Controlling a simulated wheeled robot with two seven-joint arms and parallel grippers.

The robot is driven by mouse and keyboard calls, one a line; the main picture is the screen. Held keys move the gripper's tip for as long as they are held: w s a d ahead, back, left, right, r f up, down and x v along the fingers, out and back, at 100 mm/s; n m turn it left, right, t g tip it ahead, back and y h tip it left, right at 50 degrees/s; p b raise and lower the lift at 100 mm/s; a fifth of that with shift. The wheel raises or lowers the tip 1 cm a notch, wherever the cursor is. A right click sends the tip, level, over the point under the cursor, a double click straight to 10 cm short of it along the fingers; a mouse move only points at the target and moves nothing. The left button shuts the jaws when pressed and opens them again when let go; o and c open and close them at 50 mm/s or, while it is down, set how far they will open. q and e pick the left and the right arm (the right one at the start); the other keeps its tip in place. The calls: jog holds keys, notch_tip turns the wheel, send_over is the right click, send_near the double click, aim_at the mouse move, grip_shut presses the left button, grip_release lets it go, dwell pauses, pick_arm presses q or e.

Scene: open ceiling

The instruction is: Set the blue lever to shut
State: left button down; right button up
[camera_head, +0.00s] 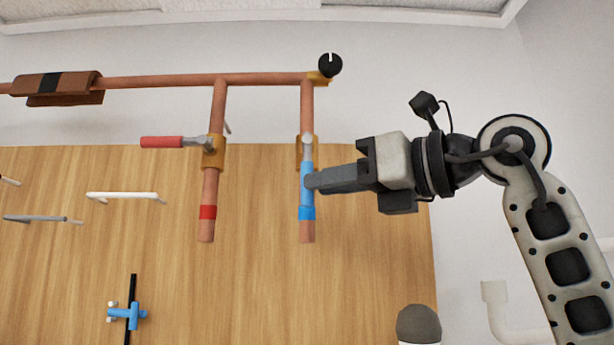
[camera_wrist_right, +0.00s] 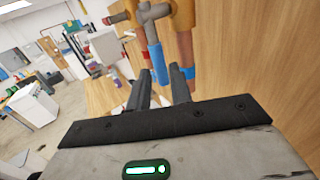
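The blue lever (camera_head: 307,178) hangs down along the right copper pipe, in line with it, below a brass valve body (camera_head: 299,151). A blue band (camera_head: 307,213) marks the pipe below it. My right gripper (camera_head: 311,181) comes in from the right, with its fingertips at the lever's handle. In the right wrist view, the blue lever (camera_wrist_right: 155,62) shows between and just beyond the two dark fingertips (camera_wrist_right: 160,72). The fingers are apart, with gaps beside the handle. Whether a finger touches it I cannot tell. My left gripper is not in view.
A red lever (camera_head: 162,142) sticks out leftward, crosswise to the left pipe (camera_head: 209,190). A black knob (camera_head: 330,65) sits at the top pipe's right end. White and grey handles (camera_head: 122,196) and a blue fitting (camera_head: 126,313) lie left on the wooden board (camera_head: 260,290).

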jog(key=x, duration=0.4)
jog(key=shift+p, duration=0.3)
